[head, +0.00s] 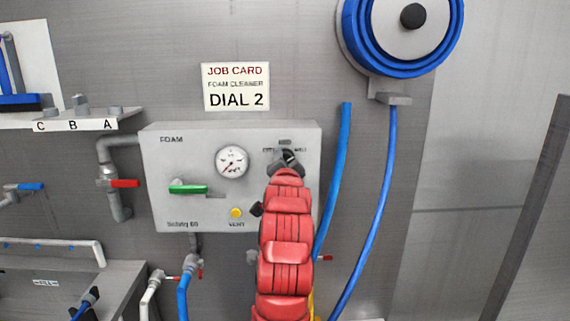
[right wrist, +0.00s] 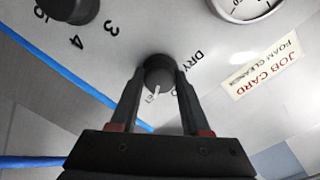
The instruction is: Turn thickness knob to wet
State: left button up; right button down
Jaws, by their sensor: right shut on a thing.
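The grey foam panel (head: 180,150) is on the wall. My right gripper (head: 288,160) is at its upper right and mostly covers the thickness knob. In the right wrist view, the dark round thickness knob (right wrist: 158,72) sits between the two fingertips of my right gripper (right wrist: 159,86), which is shut on it. A white pointer mark on the knob points down the picture, towards letters partly hidden by the fingers. The word DRY (right wrist: 189,67) shows to the right of the knob. My left gripper is not in view.
A second dark knob (right wrist: 68,8) with numbers is nearby on the panel. A gauge (head: 232,161), a green-handled lever (head: 188,188) and a yellow button (head: 236,213) are left of my arm. Blue hoses (head: 372,210) hang at the right. A job card (head: 236,87) reads DIAL 2.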

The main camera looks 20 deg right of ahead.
jog(key=shift+c, duration=1.8)
grip_release()
jog(key=shift+s, duration=0.1)
jog(key=b+v, duration=0.4)
jog(key=v, duration=1.3)
jog(key=shift+b, duration=0.4)
jog(key=shift+s+f, duration=0.1)
